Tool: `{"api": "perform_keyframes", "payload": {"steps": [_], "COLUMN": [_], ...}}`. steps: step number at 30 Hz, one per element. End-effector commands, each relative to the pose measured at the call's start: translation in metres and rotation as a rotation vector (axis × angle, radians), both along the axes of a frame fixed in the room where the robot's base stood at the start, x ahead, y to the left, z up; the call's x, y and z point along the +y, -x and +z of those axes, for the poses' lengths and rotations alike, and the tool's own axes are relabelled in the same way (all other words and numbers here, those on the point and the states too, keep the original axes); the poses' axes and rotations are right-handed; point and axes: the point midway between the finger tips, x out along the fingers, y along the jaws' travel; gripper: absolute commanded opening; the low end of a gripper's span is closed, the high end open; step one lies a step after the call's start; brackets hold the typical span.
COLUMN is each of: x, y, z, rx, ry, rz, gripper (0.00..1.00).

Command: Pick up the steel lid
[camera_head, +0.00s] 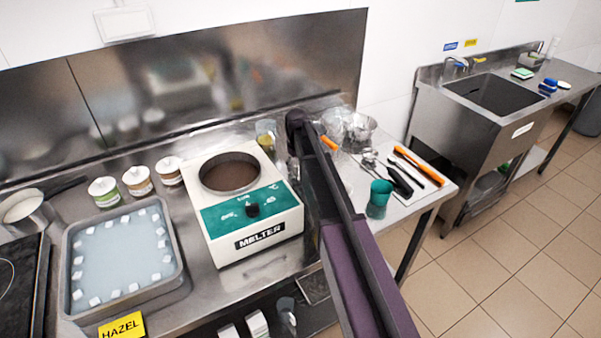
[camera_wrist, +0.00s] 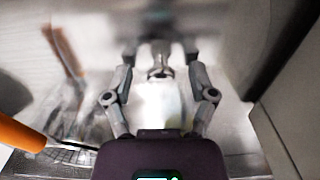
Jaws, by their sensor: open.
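My gripper (camera_wrist: 160,62) shows in the wrist view with its two fingers apart. Between the fingers is a small shiny metal knob-like part (camera_wrist: 160,73), with a pale blurred surface below it. It may be the steel lid's knob, but the lid's outline is not clear. I cannot tell whether the fingers touch it. In the head view my dark arm hides the gripper and most of what lies at its end, beside the melter. The melter (camera_head: 248,222) is white with a green panel, and its round well (camera_head: 230,172) is uncovered.
An orange handle (camera_wrist: 20,134) is close at the left in the wrist view. Left of the melter are small jars (camera_head: 138,180) and a tray (camera_head: 180,275) with white cubes.

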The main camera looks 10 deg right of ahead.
Motion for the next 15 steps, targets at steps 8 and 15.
{"api": "perform_keyframes", "payload": {"steps": [8,15], "x": [0.0002,0.0001], "y": [0.0001,0.0], "z": [0.0004,0.0004], "rx": [0.0,0.0], "ry": [0.0,0.0], "rz": [0.0,0.0], "gripper": [0.73,0.58]}}
